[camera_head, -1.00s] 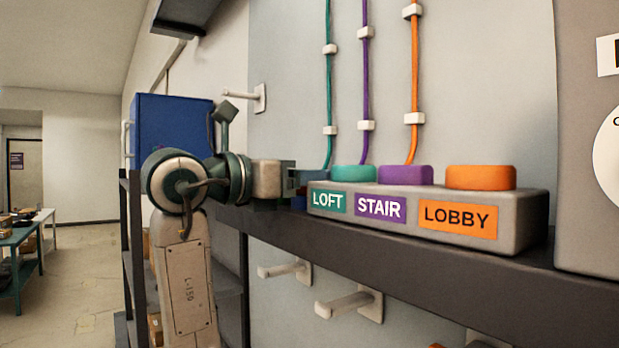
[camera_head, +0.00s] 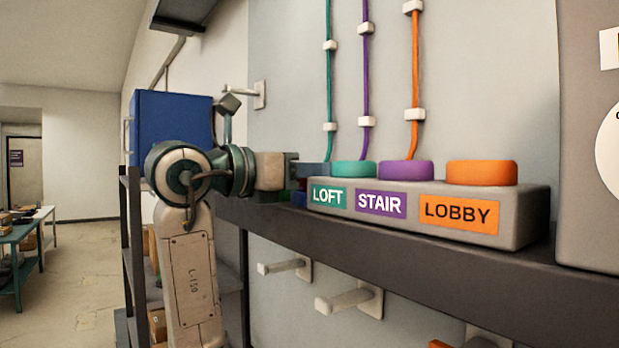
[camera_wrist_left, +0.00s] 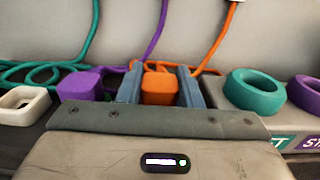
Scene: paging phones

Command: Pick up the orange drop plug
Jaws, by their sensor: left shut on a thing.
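The orange drop plug (camera_wrist_left: 159,88) shows in the left wrist view, at the end of an orange cable (camera_wrist_left: 218,40). My left gripper (camera_wrist_left: 160,86) is shut on it, one blue-grey finger on each side. In the head view my left gripper (camera_head: 312,172) is at the left end of the labelled box, and the plug is hidden there. A purple plug (camera_wrist_left: 82,85) lies just left of the gripper in the wrist view. My right gripper is in neither view.
The grey box (camera_head: 524,226) bears LOFT, STAIR and LOBBY labels, with teal, purple and orange rings on top. It stands on a dark shelf (camera_head: 400,262). Pegs (camera_head: 345,300) jut out below.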

